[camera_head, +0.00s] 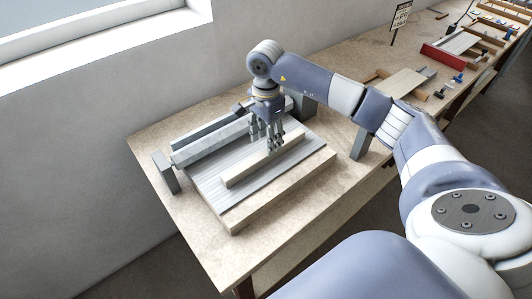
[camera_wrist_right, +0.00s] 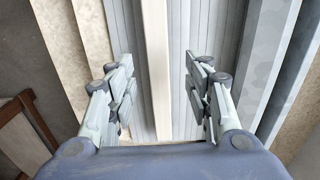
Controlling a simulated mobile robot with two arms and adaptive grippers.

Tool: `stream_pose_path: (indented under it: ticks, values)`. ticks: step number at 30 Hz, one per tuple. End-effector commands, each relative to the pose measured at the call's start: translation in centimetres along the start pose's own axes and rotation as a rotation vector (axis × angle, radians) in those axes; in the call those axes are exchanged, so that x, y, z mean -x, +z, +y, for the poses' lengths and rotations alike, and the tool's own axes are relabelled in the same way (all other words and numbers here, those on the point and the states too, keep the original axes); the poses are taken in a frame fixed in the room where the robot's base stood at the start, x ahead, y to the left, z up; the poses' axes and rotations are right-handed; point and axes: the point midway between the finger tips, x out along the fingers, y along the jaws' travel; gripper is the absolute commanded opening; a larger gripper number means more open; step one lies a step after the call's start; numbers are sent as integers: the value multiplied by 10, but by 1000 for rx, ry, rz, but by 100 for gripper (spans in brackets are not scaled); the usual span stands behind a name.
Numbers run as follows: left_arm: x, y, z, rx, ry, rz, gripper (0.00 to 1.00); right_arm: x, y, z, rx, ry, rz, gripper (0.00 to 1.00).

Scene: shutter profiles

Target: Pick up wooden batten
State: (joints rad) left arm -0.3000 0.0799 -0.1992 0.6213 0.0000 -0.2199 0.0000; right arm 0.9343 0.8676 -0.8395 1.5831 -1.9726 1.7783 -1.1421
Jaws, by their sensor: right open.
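A pale wooden batten (camera_head: 246,171) lies lengthwise on top of the grey ribbed shutter profiles (camera_head: 208,184) on the workbench. In the right wrist view the batten (camera_wrist_right: 156,55) runs between the two sets of fingers, with a gap on each side. My right gripper (camera_head: 265,143) points down over the batten, toward its far half. It is open and empty, its fingers spread to either side of the batten. I cannot tell the exact fingertip height above the profiles. My left gripper is not in view.
A second wooden strip (camera_head: 282,189) borders the profiles on the near side. A grey metal rail (camera_head: 210,139) runs along the wall side, with a grey end block (camera_head: 165,172). The bench's near left corner is bare. A red tray (camera_head: 441,56) and small tools lie farther back.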

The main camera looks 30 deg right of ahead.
Motion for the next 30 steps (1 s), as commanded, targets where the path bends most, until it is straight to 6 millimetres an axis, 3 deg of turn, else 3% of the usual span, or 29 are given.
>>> stream_pose_path:
  ticks: [5, 15, 23, 30]
  values:
    - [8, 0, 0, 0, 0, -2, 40, -10, 1, 1, -1, 3, -2, 47]
    - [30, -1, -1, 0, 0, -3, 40, -52, 2, 3, -2, 1, -2, 47]
    - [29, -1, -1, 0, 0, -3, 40, -57, 2, 2, -1, -1, -1, 47]
    - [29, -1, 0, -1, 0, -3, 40, -57, 2, 2, -1, -1, -1, 0]
